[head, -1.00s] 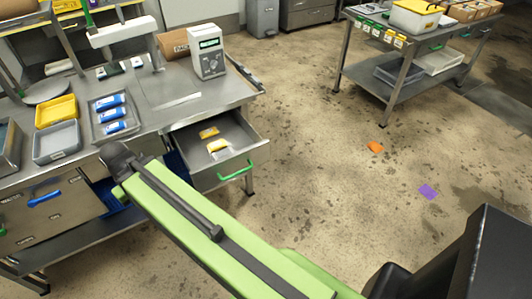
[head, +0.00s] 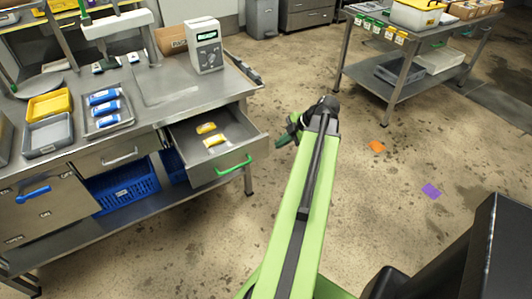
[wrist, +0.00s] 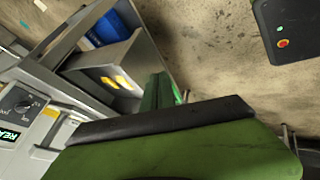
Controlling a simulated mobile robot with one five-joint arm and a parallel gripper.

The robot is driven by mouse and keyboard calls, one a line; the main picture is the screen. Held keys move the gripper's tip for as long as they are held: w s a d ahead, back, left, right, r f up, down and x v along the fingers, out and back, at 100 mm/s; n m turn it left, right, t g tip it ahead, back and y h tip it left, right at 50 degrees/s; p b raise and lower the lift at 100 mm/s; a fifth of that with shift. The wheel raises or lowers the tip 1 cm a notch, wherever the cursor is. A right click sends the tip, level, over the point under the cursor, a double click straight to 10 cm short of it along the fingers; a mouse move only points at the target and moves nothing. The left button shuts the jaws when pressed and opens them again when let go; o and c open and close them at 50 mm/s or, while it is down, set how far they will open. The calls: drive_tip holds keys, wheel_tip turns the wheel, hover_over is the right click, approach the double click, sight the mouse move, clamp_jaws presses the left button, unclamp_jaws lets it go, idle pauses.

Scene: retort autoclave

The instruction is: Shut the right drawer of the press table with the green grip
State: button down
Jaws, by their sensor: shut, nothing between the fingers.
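The press table (head: 165,88) is at the left in the head view. Its right drawer (head: 176,150) stands pulled out, with two yellow packets (head: 213,141) inside. The green grip (head: 234,167) is on the drawer's front. My gripper (head: 284,140) is shut and empty, to the right of the drawer front and apart from it. In the wrist view, the shut fingers (wrist: 158,92) show beside the open drawer (wrist: 118,58). A bright green bit at their right edge looks like the grip, mostly hidden.
Left of the open drawer is a shut drawer (head: 118,157) with a metal handle. Blue crates (head: 125,187) sit on the shelf below. A second table (head: 415,45) stands at the back right. The floor between is clear apart from orange (head: 376,146) and purple (head: 431,190) patches.

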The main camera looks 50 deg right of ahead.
drive_tip(key=s+d, duration=0.2)
drive_tip(key=b, duration=0.8)
approach(260, 152)
drive_tip(key=x, duration=0.5)
drive_tip(key=shift+f, duration=0.2)
